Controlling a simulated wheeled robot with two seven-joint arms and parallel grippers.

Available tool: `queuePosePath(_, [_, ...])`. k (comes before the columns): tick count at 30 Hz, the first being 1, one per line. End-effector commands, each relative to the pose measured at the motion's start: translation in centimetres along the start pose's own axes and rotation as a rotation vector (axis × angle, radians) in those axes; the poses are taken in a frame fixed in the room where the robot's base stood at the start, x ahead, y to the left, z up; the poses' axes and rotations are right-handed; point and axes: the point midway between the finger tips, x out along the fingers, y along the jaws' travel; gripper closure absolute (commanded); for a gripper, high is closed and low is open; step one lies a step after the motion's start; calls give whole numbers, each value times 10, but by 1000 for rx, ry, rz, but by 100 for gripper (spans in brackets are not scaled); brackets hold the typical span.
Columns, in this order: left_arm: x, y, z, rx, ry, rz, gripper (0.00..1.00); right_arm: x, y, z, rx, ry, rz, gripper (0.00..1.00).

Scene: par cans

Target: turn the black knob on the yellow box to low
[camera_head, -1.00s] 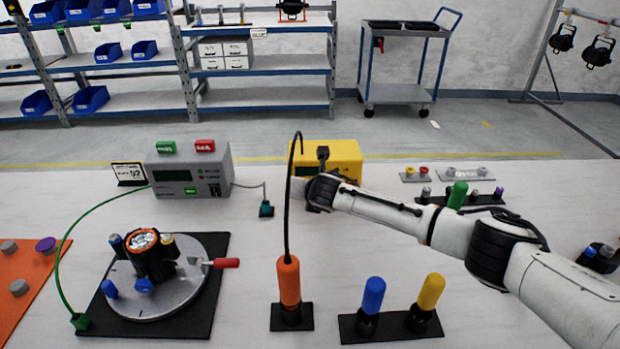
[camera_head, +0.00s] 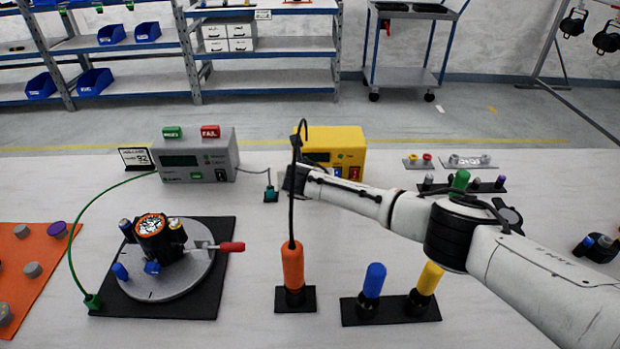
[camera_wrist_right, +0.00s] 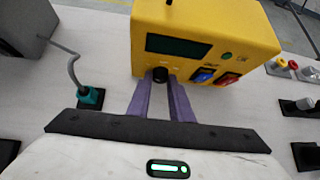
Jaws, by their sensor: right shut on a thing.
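The yellow box (camera_head: 345,139) stands at the back middle of the table, and it fills the top of the right wrist view (camera_wrist_right: 203,20). Its front has a dark display, a blue switch, a red switch and the black knob (camera_wrist_right: 160,74) at lower left. My right gripper (camera_wrist_right: 160,82) is shut on the knob, one purple finger on each side. In the head view my right gripper (camera_head: 293,180) is at the box's left front, and it hides the knob. The knob's pointer and any low mark are too small to read. My left gripper is out of view.
An orange-handled tool (camera_head: 292,268) with a black cable stands in front of my right gripper. A grey tester (camera_head: 197,158) is left of the box, with a teal plug (camera_head: 270,193) between. Blue and yellow handles (camera_head: 374,282) stand nearer. A black fixture with a round plate is at left.

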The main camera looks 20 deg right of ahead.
Motion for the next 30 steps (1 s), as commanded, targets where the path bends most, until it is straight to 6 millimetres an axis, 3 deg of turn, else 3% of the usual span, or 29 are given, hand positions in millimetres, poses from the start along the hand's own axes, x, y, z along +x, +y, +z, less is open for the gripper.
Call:
queuePosePath(3, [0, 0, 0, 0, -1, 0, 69, 1, -2, 1, 0, -1, -4, 100])
queuePosePath(4, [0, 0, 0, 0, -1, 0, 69, 1, -2, 1, 0, -1, -4, 79])
queuePosePath(7, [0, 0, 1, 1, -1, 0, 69, 0, -2, 1, 0, -1, -3, 62])
queuePosePath(20, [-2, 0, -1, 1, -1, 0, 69, -6, 0, 1, 0, 1, 1, 62])
queuePosePath(30, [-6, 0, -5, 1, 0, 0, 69, -49, -1, 0, -1, -1, 2, 62])
